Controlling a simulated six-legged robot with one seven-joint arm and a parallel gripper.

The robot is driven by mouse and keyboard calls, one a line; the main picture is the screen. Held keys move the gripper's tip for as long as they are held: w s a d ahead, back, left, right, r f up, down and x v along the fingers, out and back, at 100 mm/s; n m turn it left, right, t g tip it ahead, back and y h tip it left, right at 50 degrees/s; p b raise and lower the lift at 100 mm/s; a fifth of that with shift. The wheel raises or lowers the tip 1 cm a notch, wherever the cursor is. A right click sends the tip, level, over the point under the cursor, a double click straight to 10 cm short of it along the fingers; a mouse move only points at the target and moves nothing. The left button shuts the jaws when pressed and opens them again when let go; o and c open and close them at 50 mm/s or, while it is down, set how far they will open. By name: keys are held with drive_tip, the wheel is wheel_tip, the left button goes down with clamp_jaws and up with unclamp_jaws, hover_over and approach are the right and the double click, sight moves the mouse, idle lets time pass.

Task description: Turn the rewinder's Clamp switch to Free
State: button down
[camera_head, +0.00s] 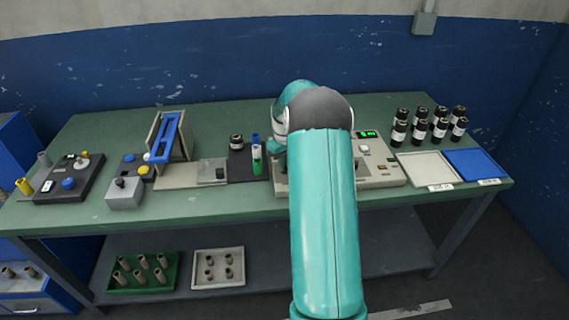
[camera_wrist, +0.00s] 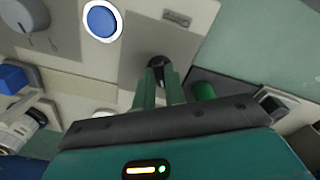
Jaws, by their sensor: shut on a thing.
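In the wrist view, my gripper (camera_wrist: 161,84) is shut on a small black switch knob (camera_wrist: 157,62) on a light beige panel (camera_wrist: 150,28). The fingers hide part of the knob. A small label (camera_wrist: 177,18) sits near the knob, but I cannot read it or tell which setting the knob points to.
A blue button (camera_wrist: 102,20) with a white ring and a grey dial (camera_wrist: 25,14) sit beside the switch. A green cylinder (camera_wrist: 205,91) stands close to the fingers. On the table (camera_head: 230,112), several dark jars (camera_head: 420,130) and a blue tray (camera_head: 473,163) are to the right.

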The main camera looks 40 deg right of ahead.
drive_tip(key=shift+r, duration=0.1)
idle(0.3)
drive_tip(key=c, duration=1.5)
unclamp_jaws()
drive_tip(key=shift+o, duration=0.2)
wheel_tip(320, 180, up, 14)
